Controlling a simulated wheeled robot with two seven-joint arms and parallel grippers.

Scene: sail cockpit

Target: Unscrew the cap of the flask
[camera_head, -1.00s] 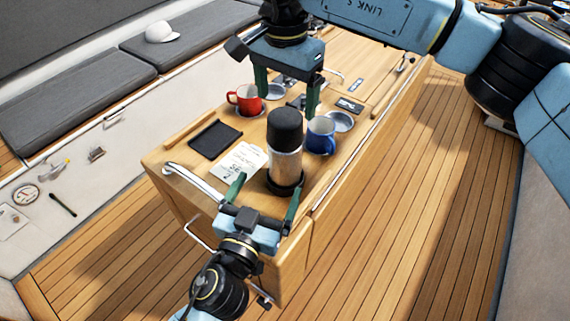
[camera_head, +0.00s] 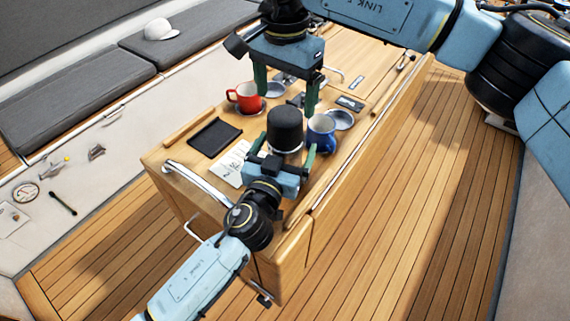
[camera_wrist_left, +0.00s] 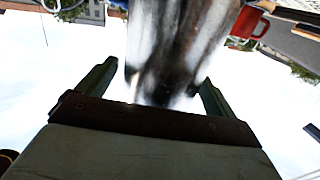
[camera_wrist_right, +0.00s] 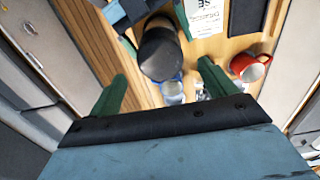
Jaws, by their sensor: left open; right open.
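The flask stands upright on the wooden cockpit table, its black cap (camera_head: 284,124) on top. The cap also shows in the right wrist view (camera_wrist_right: 160,52). My left gripper (camera_head: 279,153) is open, with its fingers on either side of the flask's steel body; in the left wrist view the body (camera_wrist_left: 175,45) lies between the two fingers. Whether they touch it I cannot tell. My right gripper (camera_head: 286,100) is open and empty, above and behind the cap, pointing down. In the head view my left gripper hides most of the flask's body.
A red mug (camera_head: 246,97) stands behind left of the flask, a blue mug (camera_head: 321,134) close to its right. A black tray (camera_head: 215,137) and a paper card (camera_head: 230,164) lie on the left. A rail (camera_head: 200,183) runs along the table's near left edge.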

